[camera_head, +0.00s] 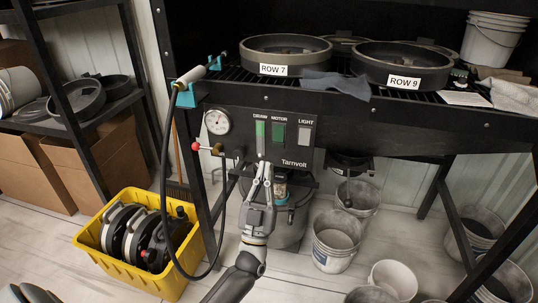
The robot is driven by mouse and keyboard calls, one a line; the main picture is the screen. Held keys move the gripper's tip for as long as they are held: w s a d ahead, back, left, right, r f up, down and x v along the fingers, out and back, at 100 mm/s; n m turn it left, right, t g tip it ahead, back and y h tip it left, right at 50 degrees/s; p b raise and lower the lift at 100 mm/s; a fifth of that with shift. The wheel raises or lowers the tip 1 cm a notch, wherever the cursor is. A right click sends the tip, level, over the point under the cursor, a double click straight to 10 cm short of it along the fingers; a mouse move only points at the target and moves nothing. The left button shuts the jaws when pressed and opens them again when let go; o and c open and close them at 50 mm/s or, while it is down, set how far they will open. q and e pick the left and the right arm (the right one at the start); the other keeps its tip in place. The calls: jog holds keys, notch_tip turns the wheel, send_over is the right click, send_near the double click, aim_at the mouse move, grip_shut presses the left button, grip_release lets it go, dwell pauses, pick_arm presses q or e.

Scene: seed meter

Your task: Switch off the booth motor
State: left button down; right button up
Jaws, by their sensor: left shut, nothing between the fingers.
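The booth's control panel (292,153) is a dark plate marked "Tarnvolt" on the front of the black bench. Its motor switch (279,133) is a green rocker under the word MOTOR. Left of it is the DRAW gauge (261,131), a narrow strip with green in its upper part. Right of it is the pale LIGHT switch (304,134). My left gripper (263,165) is shut and empty, pointing up, with its fingertips just below the DRAW gauge in the picture. I cannot tell whether they touch the panel. My right gripper is not in view.
A round pressure gauge (217,121) and a red-knobbed valve (196,146) sit left of the panel. A black hose (166,200) hangs there. A yellow crate (124,268) of wheel-like parts and several buckets (337,237) stand below. Row 7 (286,48) and Row 9 (402,62) pans lie above.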

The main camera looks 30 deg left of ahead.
pick_arm(q)
jog(key=shift+s+d+f, duration=0.2)
jog(key=shift+s+f, duration=0.3)
jog(key=shift+s, duration=0.25)
jog(key=shift+s+d+f, duration=0.2)
jog(key=shift+s+f, duration=0.3)
jog(key=shift+s, duration=0.2)
